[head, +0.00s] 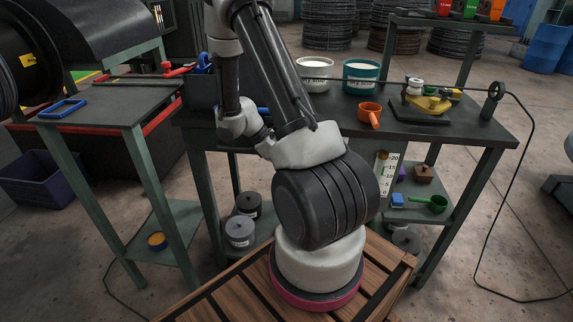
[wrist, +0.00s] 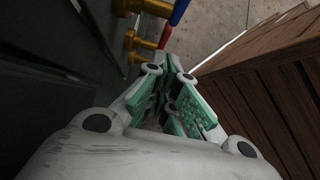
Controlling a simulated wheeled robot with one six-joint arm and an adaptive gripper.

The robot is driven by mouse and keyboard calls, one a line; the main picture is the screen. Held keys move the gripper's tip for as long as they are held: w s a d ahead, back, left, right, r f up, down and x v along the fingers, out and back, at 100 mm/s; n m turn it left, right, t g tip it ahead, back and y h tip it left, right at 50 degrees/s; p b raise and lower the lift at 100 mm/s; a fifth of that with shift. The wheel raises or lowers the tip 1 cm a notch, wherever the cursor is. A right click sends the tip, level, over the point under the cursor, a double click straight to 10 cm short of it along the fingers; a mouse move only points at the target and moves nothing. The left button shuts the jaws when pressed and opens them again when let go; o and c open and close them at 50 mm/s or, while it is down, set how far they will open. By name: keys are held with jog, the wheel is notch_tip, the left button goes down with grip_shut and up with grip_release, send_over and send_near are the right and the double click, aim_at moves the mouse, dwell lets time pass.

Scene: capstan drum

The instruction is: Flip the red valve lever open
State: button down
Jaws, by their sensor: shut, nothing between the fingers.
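In the wrist view the red valve lever (wrist: 168,33) sticks out from a brass valve (wrist: 140,43) at the upper middle. My gripper (wrist: 172,72) has green pads on its fingers and is shut, with nothing held. Its fingertips are just below the red lever in the picture. I cannot tell whether they touch it. A blue lever (wrist: 180,11) on a second brass valve (wrist: 148,7) shows just above the red one, cut by the top edge. In the head view my arm hides the gripper, and I cannot make out the valves there.
In the wrist view a dark panel (wrist: 50,50) fills the left and a wooden slatted surface (wrist: 265,70) closes in on the right. A blue bin (head: 40,180) stands left.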

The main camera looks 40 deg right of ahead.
jog(key=x, duration=0.5)
jog(key=shift+s+d+f, duration=0.15)
jog(key=shift+s+f, duration=0.05)
jog(key=shift+f, duration=0.15)
jog(key=shift+s+d+r, duration=0.25)
jog(key=shift+s+d, duration=0.05)
jog(key=shift+s, duration=0.05)
jog(key=shift+r, duration=0.1)
